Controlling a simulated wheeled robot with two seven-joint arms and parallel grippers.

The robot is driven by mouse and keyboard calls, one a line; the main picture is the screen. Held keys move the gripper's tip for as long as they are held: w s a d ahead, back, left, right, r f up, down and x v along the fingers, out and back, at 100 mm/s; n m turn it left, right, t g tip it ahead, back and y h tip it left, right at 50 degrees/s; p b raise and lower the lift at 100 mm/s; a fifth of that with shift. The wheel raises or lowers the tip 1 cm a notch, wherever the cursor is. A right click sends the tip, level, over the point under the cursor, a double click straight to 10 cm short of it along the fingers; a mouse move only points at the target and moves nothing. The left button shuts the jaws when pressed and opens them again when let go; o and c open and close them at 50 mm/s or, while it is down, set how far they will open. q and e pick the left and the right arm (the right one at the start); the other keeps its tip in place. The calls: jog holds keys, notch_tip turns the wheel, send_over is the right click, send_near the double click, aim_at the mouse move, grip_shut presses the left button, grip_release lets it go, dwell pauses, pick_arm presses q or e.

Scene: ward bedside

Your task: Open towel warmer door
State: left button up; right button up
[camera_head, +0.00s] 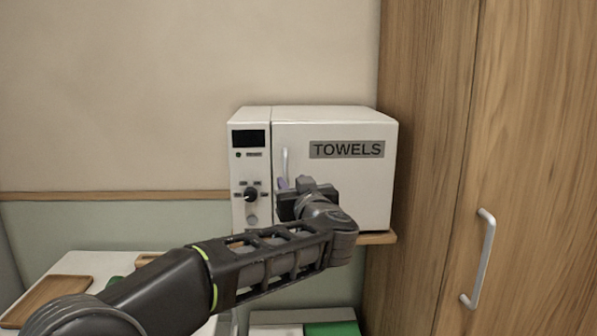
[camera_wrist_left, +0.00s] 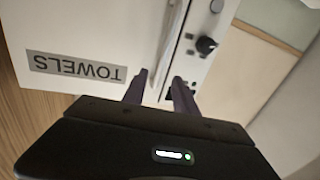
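The white towel warmer (camera_head: 330,113) stands on a wooden shelf, and its door (camera_head: 352,195) looks closed. The door carries a grey TOWELS label (camera_head: 347,149), which also shows upside down in the left wrist view (camera_wrist_left: 75,68). A vertical pale handle (camera_head: 284,162) is at the door's left edge. My left gripper (camera_head: 292,183) is in front of the door at the handle's lower end. In the left wrist view its two fingers (camera_wrist_left: 158,88) are apart, pointing at the door edge. Whether they touch the handle is hidden. My right gripper is out of view.
The control panel with a black knob (camera_head: 251,195) is left of the door. A tall wooden cupboard with a metal handle (camera_head: 483,258) stands close on the right. At lower left, a white surface holds a wooden tray (camera_head: 45,300). The wall above the warmer is bare.

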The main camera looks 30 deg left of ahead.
aim_at(286, 174)
pick_arm(q)
jog(key=shift+m, duration=0.3)
jog(key=p+x, duration=0.2)
jog(key=x, duration=0.6)
dwell(0.3)
grip_shut()
dwell(1.3)
